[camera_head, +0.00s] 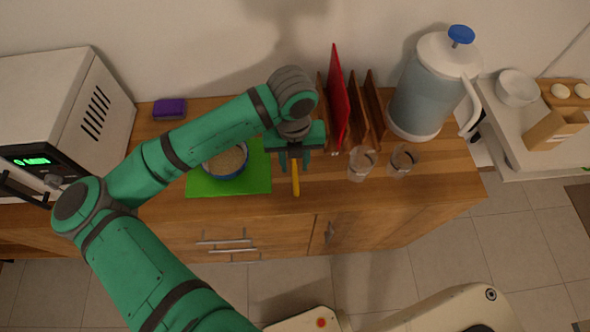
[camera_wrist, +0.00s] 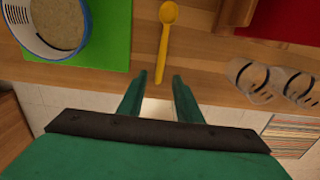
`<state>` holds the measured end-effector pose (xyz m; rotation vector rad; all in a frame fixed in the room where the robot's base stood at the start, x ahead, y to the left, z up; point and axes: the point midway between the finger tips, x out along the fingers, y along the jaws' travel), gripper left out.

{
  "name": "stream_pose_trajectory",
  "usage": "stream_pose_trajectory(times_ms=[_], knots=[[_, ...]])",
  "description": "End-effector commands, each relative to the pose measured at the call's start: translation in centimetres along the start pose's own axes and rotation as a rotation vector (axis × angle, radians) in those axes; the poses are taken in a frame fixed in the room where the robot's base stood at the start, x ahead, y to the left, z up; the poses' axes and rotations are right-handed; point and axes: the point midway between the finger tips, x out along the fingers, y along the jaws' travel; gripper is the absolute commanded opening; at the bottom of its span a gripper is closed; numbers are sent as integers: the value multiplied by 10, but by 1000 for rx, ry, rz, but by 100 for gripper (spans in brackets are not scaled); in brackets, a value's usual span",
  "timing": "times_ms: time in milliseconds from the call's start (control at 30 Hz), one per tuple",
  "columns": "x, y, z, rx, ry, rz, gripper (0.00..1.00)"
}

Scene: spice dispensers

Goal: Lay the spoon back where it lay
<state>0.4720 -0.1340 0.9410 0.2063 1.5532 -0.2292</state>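The yellow spoon (camera_head: 296,182) shows in the head view just below my gripper, near the front of the wooden counter. In the wrist view the spoon (camera_wrist: 166,42) lies on the wood with its bowl at the top and its handle end pointing between my fingers. My gripper (camera_head: 294,163) points down over the spoon. In the wrist view my gripper (camera_wrist: 160,76) is open, with a gap on both sides of the handle. No finger is seen touching the spoon. How high the fingertips are above the counter I cannot tell.
A green board (camera_head: 257,183) bearing a bowl (camera_head: 226,162) is left of the spoon. Two clear glasses (camera_head: 361,164) stand to the right. A wooden rack (camera_head: 376,108) with a red board (camera_head: 338,95) is behind them. A dispenser (camera_head: 430,95) stands further right.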

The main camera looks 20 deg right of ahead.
Motion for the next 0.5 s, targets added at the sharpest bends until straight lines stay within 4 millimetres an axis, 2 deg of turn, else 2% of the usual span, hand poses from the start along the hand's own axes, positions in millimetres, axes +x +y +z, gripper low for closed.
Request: stream_pose_trajectory(times_ms=[100, 200, 500], knots=[[-19, -1, 0, 3, -1, 0, 32], [-30, -2, 0, 4, -1, 1, 32], [-40, -3, -1, 6, 1, 0, 32]])
